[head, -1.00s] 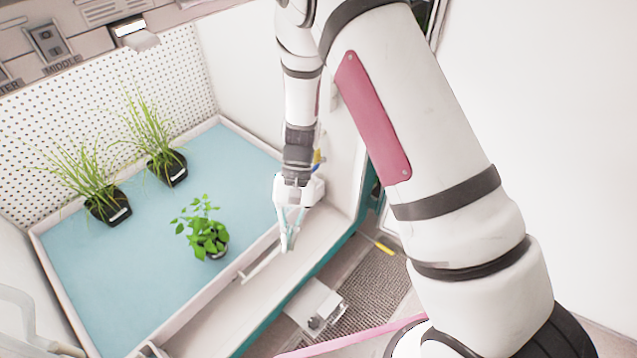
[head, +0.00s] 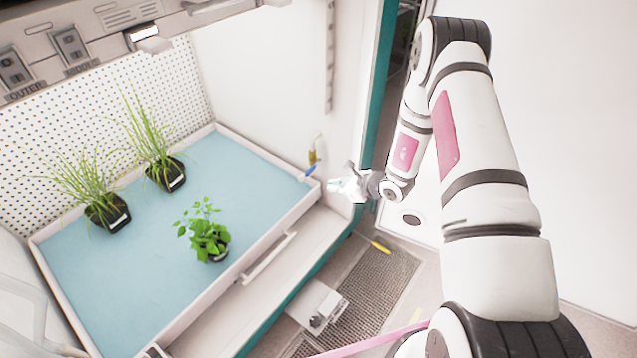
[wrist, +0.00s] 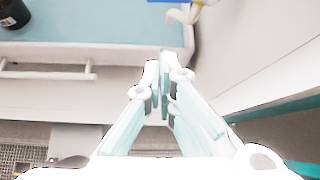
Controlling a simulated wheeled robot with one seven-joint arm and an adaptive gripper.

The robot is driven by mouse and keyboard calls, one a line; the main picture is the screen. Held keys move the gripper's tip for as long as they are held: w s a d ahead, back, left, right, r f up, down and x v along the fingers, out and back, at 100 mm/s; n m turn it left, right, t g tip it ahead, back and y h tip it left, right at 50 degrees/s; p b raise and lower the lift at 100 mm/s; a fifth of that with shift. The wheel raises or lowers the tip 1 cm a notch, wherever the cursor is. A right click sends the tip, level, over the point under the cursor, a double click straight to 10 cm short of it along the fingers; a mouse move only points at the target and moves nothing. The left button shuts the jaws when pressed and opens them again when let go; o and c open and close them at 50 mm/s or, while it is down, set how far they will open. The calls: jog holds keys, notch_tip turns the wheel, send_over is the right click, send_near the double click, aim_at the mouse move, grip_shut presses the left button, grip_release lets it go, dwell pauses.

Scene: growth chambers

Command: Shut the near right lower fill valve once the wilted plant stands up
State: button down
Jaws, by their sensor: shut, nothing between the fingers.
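The fill valve with a blue handle (head: 311,170) and a brass-yellow body (head: 312,156) sits low on the chamber's right wall, above the tray's right corner. Its handle sticks out at a slant; I cannot tell whether it is open or shut. In the wrist view a bit of the blue handle (wrist: 174,1) shows at the top edge. My gripper (head: 331,185) is shut and empty, just right of the handle and apart from it, pointing left. Its fingertips (wrist: 164,80) meet in the wrist view. The leafy plant (head: 206,238) in a dark pot stands with its stem upright and upper leaves raised.
Two grassy plants (head: 103,198) (head: 158,148) stand in black pots on the blue tray mat (head: 150,250). The tray's front has a handle bar (head: 268,257). The right wall's front edge is close to my gripper. A yellow-handled item (head: 375,244) lies low by the grating.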

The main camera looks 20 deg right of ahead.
aim_at(314, 168)
jog(key=b+x, duration=0.3)
jog(key=x, duration=0.7)
jog(key=shift+s+a+r+b, duration=0.1)
jog(key=shift+r+b, duration=0.2)
jog(key=shift+r, duration=1.75)
jog(key=shift+r, duration=0.1)
